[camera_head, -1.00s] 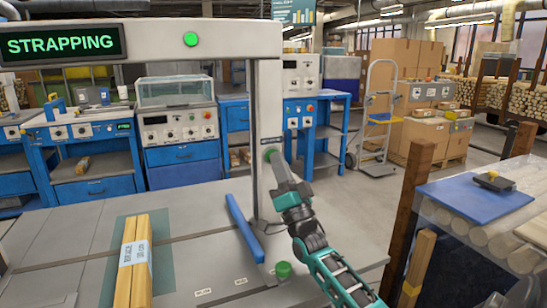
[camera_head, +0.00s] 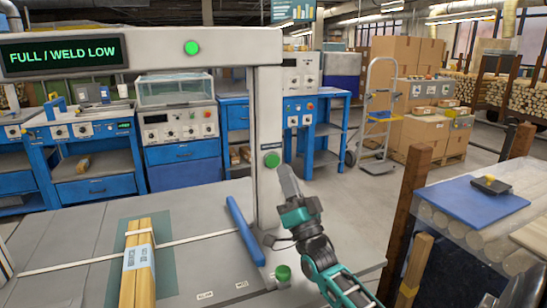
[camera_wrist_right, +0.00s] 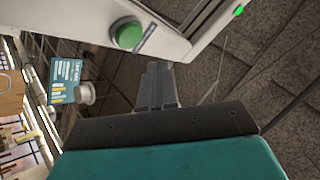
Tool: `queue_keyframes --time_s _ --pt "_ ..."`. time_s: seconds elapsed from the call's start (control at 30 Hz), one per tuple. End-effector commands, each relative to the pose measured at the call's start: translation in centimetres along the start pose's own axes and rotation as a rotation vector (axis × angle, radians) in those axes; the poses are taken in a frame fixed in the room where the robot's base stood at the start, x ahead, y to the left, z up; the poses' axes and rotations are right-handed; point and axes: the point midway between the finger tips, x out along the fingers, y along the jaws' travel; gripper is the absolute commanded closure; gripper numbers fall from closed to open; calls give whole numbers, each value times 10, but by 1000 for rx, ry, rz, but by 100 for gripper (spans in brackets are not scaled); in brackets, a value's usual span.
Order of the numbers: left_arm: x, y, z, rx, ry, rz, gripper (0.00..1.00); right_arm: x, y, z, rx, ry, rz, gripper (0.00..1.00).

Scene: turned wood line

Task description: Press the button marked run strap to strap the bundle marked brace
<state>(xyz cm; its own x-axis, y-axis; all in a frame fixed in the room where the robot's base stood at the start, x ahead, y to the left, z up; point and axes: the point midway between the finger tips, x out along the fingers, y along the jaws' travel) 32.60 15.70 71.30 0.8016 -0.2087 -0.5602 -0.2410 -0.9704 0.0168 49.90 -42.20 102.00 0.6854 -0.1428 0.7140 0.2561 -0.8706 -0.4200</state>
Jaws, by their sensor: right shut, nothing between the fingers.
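The bundle (camera_head: 139,265) of light wood strips lies on the strapping table under the arch, with a pale label whose print is hard to read now. The green button (camera_head: 271,160) sits on the arch's right post and also shows in the right wrist view (camera_wrist_right: 128,34). My right gripper (camera_head: 286,174) is shut and empty, just right of this button and apart from it; its fingers also show in the right wrist view (camera_wrist_right: 158,80). My left gripper is out of view.
The display (camera_head: 64,52) reads FULL / WELD LOW, and a green lamp (camera_head: 192,48) is lit on the beam. A second green button (camera_head: 282,272) is low at the table edge. A post-framed log stack (camera_head: 470,215) is at right.

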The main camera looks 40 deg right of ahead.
Motion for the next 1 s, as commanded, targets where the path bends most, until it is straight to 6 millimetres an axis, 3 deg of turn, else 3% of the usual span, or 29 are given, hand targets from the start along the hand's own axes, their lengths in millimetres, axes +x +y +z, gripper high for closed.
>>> queue_keyframes --time_s 0.3,1.0 --pt "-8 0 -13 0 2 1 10 -16 -13 -12 0 0 0 100" --pt "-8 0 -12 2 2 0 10 -17 -12 -12 0 0 0 100"
